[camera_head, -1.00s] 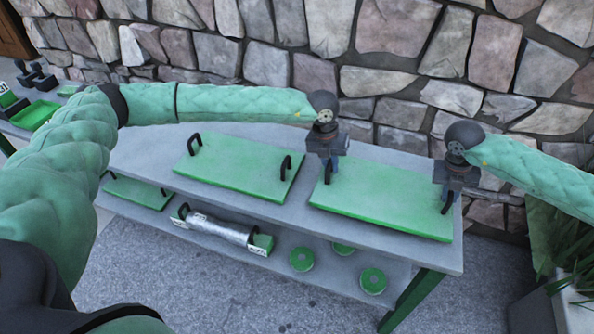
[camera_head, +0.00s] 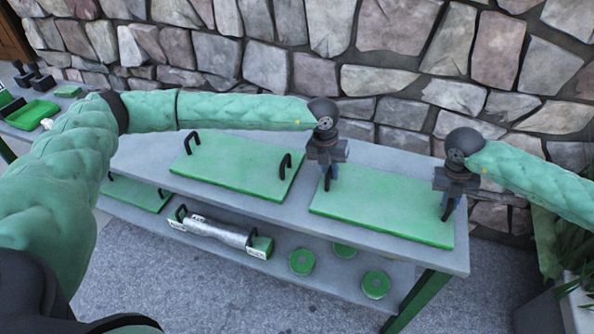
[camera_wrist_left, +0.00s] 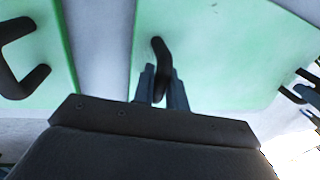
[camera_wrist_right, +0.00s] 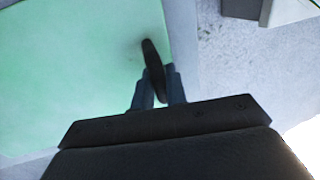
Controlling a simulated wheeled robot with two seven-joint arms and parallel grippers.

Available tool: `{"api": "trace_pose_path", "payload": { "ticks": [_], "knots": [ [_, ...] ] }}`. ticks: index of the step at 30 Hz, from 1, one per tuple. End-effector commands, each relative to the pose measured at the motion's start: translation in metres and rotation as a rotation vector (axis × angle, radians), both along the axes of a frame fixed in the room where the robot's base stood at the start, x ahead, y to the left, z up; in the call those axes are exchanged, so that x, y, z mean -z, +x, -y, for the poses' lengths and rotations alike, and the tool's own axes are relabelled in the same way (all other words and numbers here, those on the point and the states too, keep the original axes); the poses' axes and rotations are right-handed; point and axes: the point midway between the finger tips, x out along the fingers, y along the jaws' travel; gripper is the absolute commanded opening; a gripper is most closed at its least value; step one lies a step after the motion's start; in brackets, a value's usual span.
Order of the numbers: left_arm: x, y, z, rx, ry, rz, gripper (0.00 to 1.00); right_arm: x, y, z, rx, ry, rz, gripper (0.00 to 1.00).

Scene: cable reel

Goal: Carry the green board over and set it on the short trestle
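A green board (camera_head: 385,204) with dark end handles lies at the right end of the grey workbench top. My left gripper (camera_head: 328,176) is at its left handle; the left wrist view shows the fingers (camera_wrist_left: 162,80) closed about that handle (camera_wrist_left: 158,60). My right gripper (camera_head: 446,204) is at its right handle; the right wrist view shows the fingers (camera_wrist_right: 157,85) closed about it (camera_wrist_right: 152,58). I cannot see any gap under the board. A second green board (camera_head: 237,170) with two handles lies to its left. I cannot make out a short trestle.
The workbench (camera_head: 275,203) stands against a stone wall (camera_head: 400,60). Its lower shelf holds a silver roll (camera_head: 215,231) and green discs (camera_head: 302,262). Another surface at far left bears a green tray (camera_head: 33,114). A planter (camera_head: 575,305) stands at lower right. Paved floor lies in front.

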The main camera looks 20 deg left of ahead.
Motion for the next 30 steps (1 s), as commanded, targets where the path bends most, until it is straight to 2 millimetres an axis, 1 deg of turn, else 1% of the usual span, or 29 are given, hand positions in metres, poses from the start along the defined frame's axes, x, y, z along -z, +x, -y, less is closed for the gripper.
{"api": "trace_pose_path", "payload": {
  "ticks": [1,3,11,14,16,20,24,30],
  "knots": [
    [0.0,0.001,-0.004,-0.005,0.006,-0.001,0.22,0.0,0.001,0.004,0.006,-0.006,-0.001,0.22],
    [0.0,0.001,-0.004,-0.004,0.005,-0.001,0.36,0.0,0.001,0.004,0.005,-0.005,0.0,0.36],
    [0.0,0.0,-0.001,-0.002,0.002,0.0,0.36,0.0,0.0,0.001,0.002,-0.002,-0.001,0.36],
    [-0.003,0.001,-0.002,-0.002,0.001,0.001,0.36,0.0,0.0,0.001,0.001,-0.001,0.0,0.36],
    [-0.009,0.001,-0.003,-0.002,0.001,0.001,0.36,0.0,0.0,0.001,0.001,-0.001,0.0,0.36],
    [-0.027,0.001,-0.007,-0.001,0.001,0.002,0.36,0.0,0.0,0.001,0.001,-0.001,0.0,0.36],
    [-0.054,0.001,-0.012,-0.003,0.001,0.003,0.36,0.0,0.0,0.0,0.001,-0.001,0.0,0.36],
    [-0.089,0.001,-0.02,-0.002,0.001,0.002,0.36,0.0,0.0,0.0,0.0,0.0,0.0,0.36]
  ]
}}
